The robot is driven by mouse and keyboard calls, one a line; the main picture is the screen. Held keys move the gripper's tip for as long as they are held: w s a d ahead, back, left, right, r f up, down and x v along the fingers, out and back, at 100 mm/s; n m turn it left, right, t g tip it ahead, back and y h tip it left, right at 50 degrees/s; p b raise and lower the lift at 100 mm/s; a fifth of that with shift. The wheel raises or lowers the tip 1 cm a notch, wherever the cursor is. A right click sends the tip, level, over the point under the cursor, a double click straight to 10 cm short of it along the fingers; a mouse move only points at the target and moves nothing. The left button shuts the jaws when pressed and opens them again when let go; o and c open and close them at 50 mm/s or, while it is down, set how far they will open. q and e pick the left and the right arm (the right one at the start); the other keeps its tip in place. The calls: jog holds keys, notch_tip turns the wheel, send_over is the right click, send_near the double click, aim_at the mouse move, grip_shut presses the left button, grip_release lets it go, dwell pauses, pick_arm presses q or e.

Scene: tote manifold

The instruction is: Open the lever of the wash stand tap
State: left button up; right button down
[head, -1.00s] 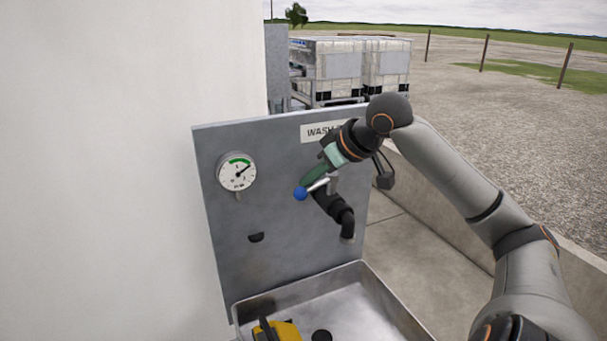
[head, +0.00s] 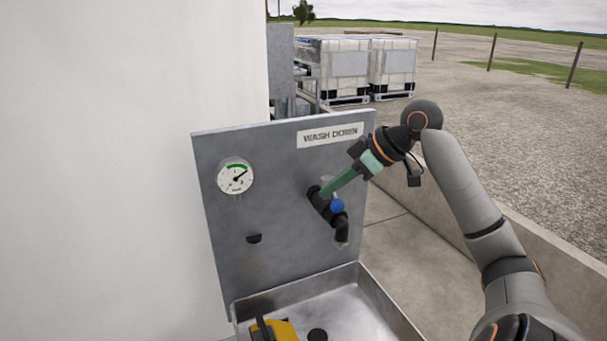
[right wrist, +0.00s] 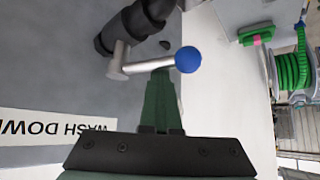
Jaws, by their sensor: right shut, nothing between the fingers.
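The wash stand tap (head: 340,228) is a black pipe fitting on the grey back panel, with its outlet turned down. Its silver lever (right wrist: 145,68) ends in a blue ball (head: 337,206), which in the head view sits low, in front of the tap body. My right gripper (head: 326,193) reaches in from the right with its green fingers shut and empty. In the right wrist view the fingertips (right wrist: 160,76) are right beside the lever's rod, close to the ball; I cannot tell whether they touch. My left gripper is out of view.
A pressure gauge (head: 235,176) and a WASH DOWN sign (head: 330,136) are on the panel (head: 275,220). Below is a metal basin (head: 362,302) with a yellow object (head: 280,331). A low concrete wall (head: 440,225) runs to the right.

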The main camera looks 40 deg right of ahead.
jog(key=shift+s+d, duration=0.35)
jog(key=shift+d, duration=0.25)
pick_arm(q)
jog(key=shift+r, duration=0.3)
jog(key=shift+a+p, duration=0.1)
jog(key=shift+p, duration=0.2)
pick_arm(e)
jog(key=shift+d, duration=0.2)
